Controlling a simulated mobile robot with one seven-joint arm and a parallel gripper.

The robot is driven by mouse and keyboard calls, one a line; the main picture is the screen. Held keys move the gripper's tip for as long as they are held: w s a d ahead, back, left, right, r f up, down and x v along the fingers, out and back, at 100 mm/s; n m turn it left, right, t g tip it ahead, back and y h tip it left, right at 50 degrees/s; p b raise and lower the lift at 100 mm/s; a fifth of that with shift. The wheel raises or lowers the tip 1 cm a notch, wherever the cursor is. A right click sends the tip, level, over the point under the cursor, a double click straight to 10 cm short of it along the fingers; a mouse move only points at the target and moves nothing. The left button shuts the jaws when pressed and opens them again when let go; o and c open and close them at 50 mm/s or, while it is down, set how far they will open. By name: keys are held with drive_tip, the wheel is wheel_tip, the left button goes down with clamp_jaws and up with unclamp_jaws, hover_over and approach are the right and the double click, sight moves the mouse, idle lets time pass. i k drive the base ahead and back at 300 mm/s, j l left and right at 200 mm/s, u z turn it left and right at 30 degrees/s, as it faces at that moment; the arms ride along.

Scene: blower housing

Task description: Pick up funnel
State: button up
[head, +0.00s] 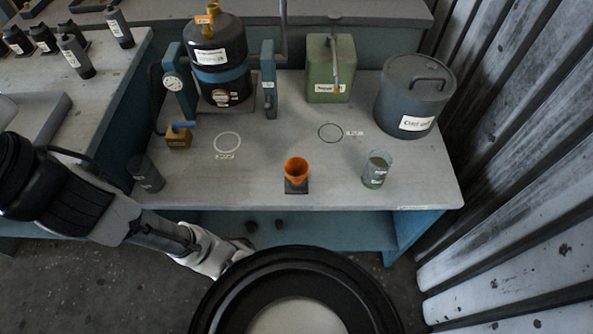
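The orange funnel (296,171) stands with its wide mouth up on a small dark square base or holder (296,187), near the front edge of the workbench. Its lower end is hidden by the holder. My arm reaches in from the left, and its white wrist runs behind my black round body part. Two dark fingertips of my gripper (265,225) appear just beyond that rim, apart from each other with nothing seen between them. The rest of the gripper is hidden. It is in front of the bench edge, below and left of the funnel and not touching it.
On the workbench (265,190), a clear container (376,170) stands right of the funnel and a dark cup (146,174) far left. A black-and-blue blower housing (217,60), green canister (331,68) and grey lidded pot (413,95) stand behind. Corrugated wall at right.

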sight(295, 168)
drive_tip(key=z, duration=0.5)
drive_tip(key=j+z, duration=0.35)
drive_tip(key=k+j+z, duration=0.1)
drive_tip(key=z, duration=0.25)
drive_tip(key=k+j, duration=0.15)
drive_tip(key=j, duration=0.2)
drive_tip(key=k+j, duration=0.15)
drive_tip(key=j, duration=0.2)
drive_tip(key=k+j, duration=0.15)
drive_tip(key=j, duration=0.2)
drive_tip(key=k+j, duration=0.2)
drive_tip(key=j, duration=0.15)
